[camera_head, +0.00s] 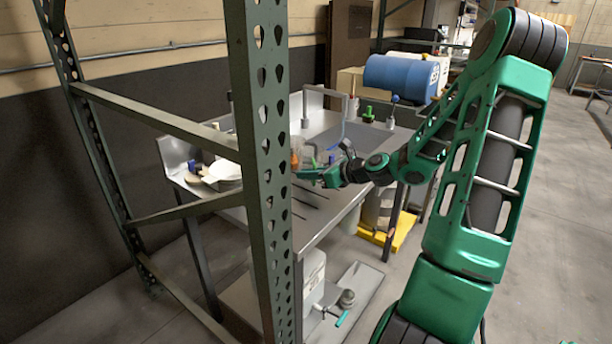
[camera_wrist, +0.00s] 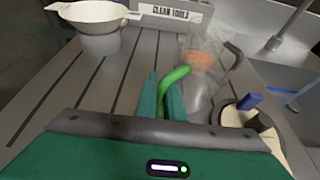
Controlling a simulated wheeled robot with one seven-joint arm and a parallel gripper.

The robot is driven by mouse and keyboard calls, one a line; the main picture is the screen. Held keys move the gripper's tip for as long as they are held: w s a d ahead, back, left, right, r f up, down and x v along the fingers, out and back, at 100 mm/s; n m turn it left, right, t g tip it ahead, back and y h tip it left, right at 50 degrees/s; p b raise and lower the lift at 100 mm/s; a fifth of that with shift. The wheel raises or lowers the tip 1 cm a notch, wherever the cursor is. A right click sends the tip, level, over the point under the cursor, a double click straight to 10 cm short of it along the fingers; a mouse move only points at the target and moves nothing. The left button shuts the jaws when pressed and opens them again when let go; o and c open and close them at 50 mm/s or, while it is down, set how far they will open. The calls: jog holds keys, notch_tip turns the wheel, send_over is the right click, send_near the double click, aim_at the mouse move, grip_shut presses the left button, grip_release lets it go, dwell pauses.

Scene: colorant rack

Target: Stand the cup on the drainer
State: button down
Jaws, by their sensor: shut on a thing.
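A clear cup (camera_wrist: 197,92) with something orange (camera_wrist: 202,60) at its upper part shows right of my gripper (camera_wrist: 165,95) in the wrist view. My gripper is shut on its curved green handle (camera_wrist: 176,76). In the head view, my gripper (camera_head: 316,176) is over the metal counter, and the orange part (camera_head: 295,159) shows beside the green rack post. The drainer is the grooved grey metal surface (camera_wrist: 120,70) under and left of the gripper. The cup's base is partly hidden, and I cannot tell whether it touches the metal.
A white bowl (camera_wrist: 93,12) on a grey pot and a "CLEAN TOOLS" sign (camera_wrist: 170,14) stand at the back. A round pale holder (camera_wrist: 238,117) with blue and black pieces is close on the right, near a dark bent rod (camera_wrist: 229,70). A green rack post (camera_head: 262,150) stands in front.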

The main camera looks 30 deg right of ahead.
jog(key=c, duration=1.9)
grip_release()
jog(key=shift+o, duration=0.2)
jog(key=v, duration=1.2)
